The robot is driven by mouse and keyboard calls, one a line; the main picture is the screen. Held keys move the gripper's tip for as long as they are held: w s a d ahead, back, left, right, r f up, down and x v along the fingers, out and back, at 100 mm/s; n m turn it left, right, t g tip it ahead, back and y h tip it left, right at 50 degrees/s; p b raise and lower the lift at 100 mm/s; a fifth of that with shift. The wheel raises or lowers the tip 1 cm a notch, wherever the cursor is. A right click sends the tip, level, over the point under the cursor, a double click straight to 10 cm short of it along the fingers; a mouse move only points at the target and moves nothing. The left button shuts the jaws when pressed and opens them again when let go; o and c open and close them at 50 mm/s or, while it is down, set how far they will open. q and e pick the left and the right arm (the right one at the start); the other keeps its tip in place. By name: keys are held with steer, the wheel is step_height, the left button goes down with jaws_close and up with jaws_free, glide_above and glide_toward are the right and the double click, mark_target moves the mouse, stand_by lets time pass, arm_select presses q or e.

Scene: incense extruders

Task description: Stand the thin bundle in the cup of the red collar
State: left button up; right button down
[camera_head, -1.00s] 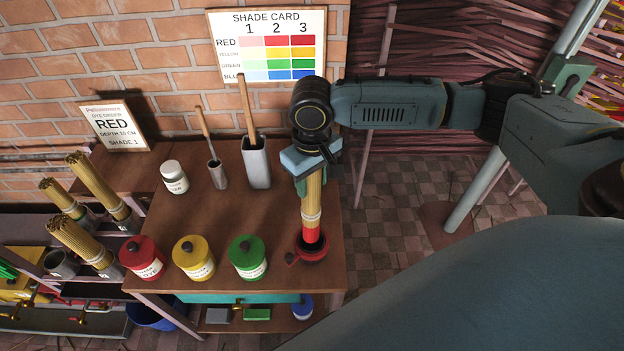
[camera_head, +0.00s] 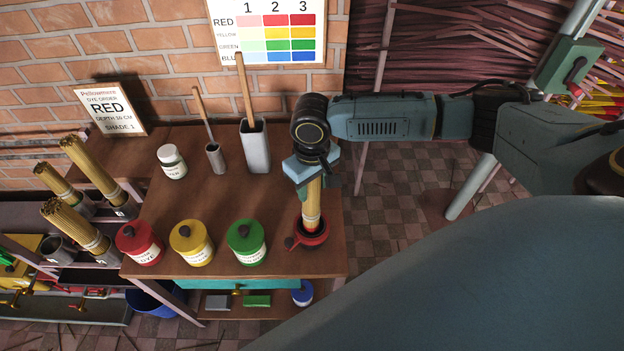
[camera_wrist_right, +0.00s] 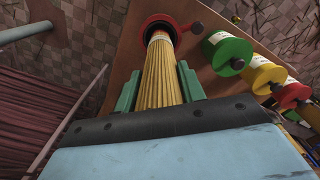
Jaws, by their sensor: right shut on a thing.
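My right gripper (camera_head: 315,188) is shut on an upright yellow stick bundle (camera_head: 313,208) with a pale band near its lower end. Its bottom is inside a dark opening with a red rim (camera_head: 324,236) at the table's front right, so the tip is hidden. The right wrist view also shows the bundle (camera_wrist_right: 160,82) between the green fingers, running into the red-rimmed opening (camera_wrist_right: 150,21). Several other bundles stand in grey cups at the left, one being this bundle (camera_head: 92,168). A grey cup (camera_head: 58,249) there looks empty. I cannot make out a red collar on these cups. My left gripper is out of view.
Red (camera_head: 140,246), yellow (camera_head: 192,246) and green (camera_head: 246,246) lidded jars line the table front. A white jar (camera_head: 172,164), a small grey holder (camera_head: 215,160) and a tall grey holder (camera_head: 256,150) stand behind. A sign (camera_head: 110,108) reads RED, shade 1.

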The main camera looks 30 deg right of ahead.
steer(key=shift+f, duration=0.2)
steer(key=c, duration=0.8)
jaws_free()
steer(key=shift+o, duration=0.2)
step_height(320, 180, up, 14)
steer(key=shift+f, duration=0.25)
